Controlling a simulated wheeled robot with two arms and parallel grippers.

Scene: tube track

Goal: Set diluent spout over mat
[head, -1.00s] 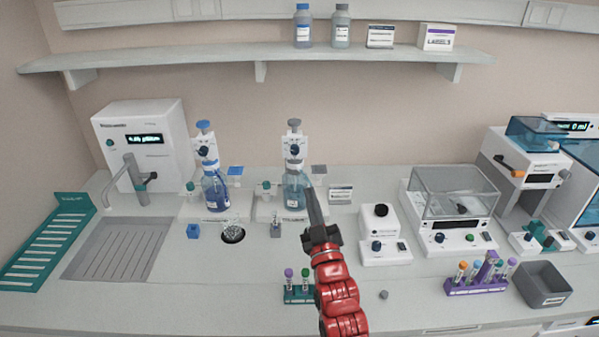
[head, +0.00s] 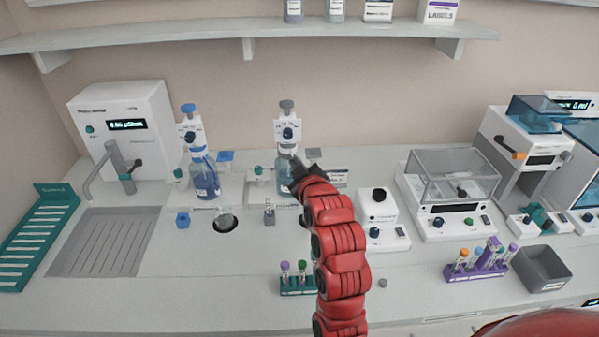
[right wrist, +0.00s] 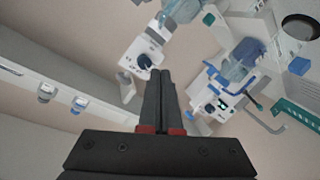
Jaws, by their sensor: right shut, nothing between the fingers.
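Two bottle-top dispensers stand at the back of the bench. One has a blue cap and blue bottle (head: 206,178); the other has a grey cap and a dark knob on its white head (head: 288,132). Their labels are too small to read, so I cannot tell which is the diluent. A dark round mat (head: 226,225) with a clear glass vessel on it lies in front of the blue one. My right gripper (head: 294,180) is shut and empty at the grey-capped dispenser's bottle. The right wrist view shows its closed fingers (right wrist: 172,75) beside that dispenser's head (right wrist: 142,50); contact is unclear.
A teal rack (head: 298,282) with tubes stands in front, left of my right arm. A white knobbed device (head: 382,210) and a balance (head: 448,205) stand to the right. The front centre-left bench is clear.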

